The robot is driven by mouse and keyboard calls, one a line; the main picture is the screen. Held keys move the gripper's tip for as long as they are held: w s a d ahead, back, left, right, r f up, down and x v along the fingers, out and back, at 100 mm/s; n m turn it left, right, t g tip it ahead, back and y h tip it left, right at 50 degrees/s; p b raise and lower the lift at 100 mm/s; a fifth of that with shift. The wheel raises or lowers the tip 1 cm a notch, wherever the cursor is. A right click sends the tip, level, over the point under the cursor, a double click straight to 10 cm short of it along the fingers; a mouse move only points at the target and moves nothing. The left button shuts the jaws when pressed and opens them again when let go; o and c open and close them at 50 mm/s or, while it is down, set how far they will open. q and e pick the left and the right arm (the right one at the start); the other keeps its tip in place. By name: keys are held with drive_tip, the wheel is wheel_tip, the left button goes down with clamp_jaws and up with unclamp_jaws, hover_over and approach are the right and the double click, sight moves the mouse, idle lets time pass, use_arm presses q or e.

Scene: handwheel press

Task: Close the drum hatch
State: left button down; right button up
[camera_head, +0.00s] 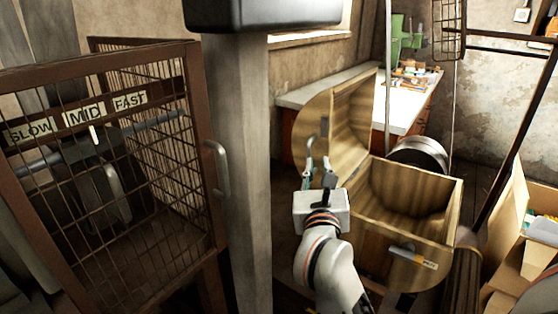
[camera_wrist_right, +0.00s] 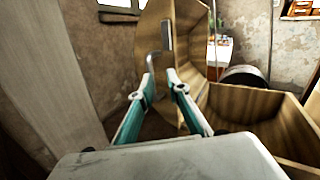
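The wooden drum (camera_head: 408,240) stands right of centre, its box-like lower part open at the top. Its hatch (camera_head: 352,112) is swung up and back to the left, showing its hollow inside; it also shows in the right wrist view (camera_wrist_right: 186,62). A grey handle plate (camera_head: 323,126) sits on the hatch's flat side (camera_wrist_right: 167,38). My right gripper (camera_head: 318,165) is in front of the hatch, below the plate, fingers pointing towards it. Its teal fingers (camera_wrist_right: 161,70) are apart, with nothing clearly held. A thin bent grey piece shows by the left fingertip. My left gripper is out of view.
A grey post (camera_head: 238,180) stands left of my right arm. A wire-mesh cage (camera_head: 95,200) with SLOW, MID, FAST labels fills the left. A white-topped bench (camera_head: 400,112) stands behind the drum; cardboard boxes (camera_head: 520,250) are at the right.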

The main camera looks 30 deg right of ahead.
sight(309, 155)
drive_tip(key=shift+m+y, duration=0.4)
drive_tip(key=shift+y, duration=0.2)
drive_tip(key=x, duration=0.2)
drive_tip(key=a+x, duration=0.1)
drive_tip(key=x, duration=0.2)
drive_tip(key=w+b+x, duration=0.1)
drive_tip(key=x, duration=0.2)
drive_tip(key=shift+a+f, duration=0.1)
drive_tip(key=shift+f, duration=0.2)
clamp_jaws()
